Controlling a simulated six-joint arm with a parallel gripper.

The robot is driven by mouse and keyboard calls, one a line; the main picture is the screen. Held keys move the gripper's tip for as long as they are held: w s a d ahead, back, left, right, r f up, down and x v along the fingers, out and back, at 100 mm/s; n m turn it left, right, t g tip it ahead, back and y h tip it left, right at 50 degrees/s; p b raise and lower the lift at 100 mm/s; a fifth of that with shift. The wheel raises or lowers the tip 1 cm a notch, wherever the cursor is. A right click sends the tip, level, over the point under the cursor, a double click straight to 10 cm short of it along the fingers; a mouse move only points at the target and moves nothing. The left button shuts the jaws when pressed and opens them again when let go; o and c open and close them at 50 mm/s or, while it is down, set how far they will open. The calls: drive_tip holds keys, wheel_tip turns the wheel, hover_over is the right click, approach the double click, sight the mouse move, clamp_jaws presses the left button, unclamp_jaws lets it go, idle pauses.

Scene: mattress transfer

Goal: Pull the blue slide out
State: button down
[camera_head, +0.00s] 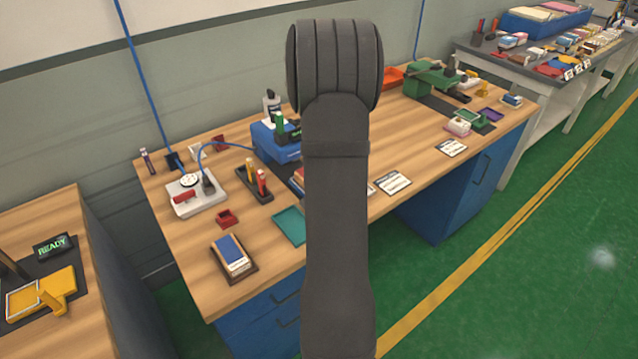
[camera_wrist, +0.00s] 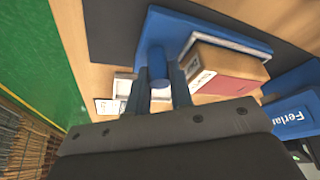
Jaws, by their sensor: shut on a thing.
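The blue slide (camera_wrist: 205,28) lies on a dark mat in the wrist view, with a round upright blue knob (camera_wrist: 157,62) at its near edge. My gripper (camera_wrist: 159,80) has its two fingers on either side of this knob and is shut on it. A brown box with a dull red face (camera_wrist: 222,72) stands by the slide, and a white-edged flat piece lies along it. In the head view my arm covers the gripper and most of the slide's area.
A blue box lettered "Ferlan" (camera_wrist: 290,118) is at the right in the wrist view. White cards (camera_wrist: 124,87) lie beside the fingers. In the head view, a teal tray (camera_head: 289,226) and a card (camera_head: 393,183) lie on the wooden bench (camera_head: 190,262) near my arm.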

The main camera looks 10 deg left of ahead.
drive_tip(key=s+d, duration=0.3)
drive_tip(key=shift+s+d, duration=0.15)
drive_tip(key=c, duration=1.6)
unclamp_jaws()
drive_tip(key=shift+s+d, duration=0.1)
drive_tip(key=shift+o, duration=0.2)
drive_tip(key=shift+r, duration=0.1)
drive_tip(key=shift+r, duration=0.25)
drive_tip(key=v, duration=1.6)
drive_tip(key=shift+s+a+r, duration=0.2)
drive_tip(key=shift+r, duration=0.1)
drive_tip(key=shift+f, duration=0.1)
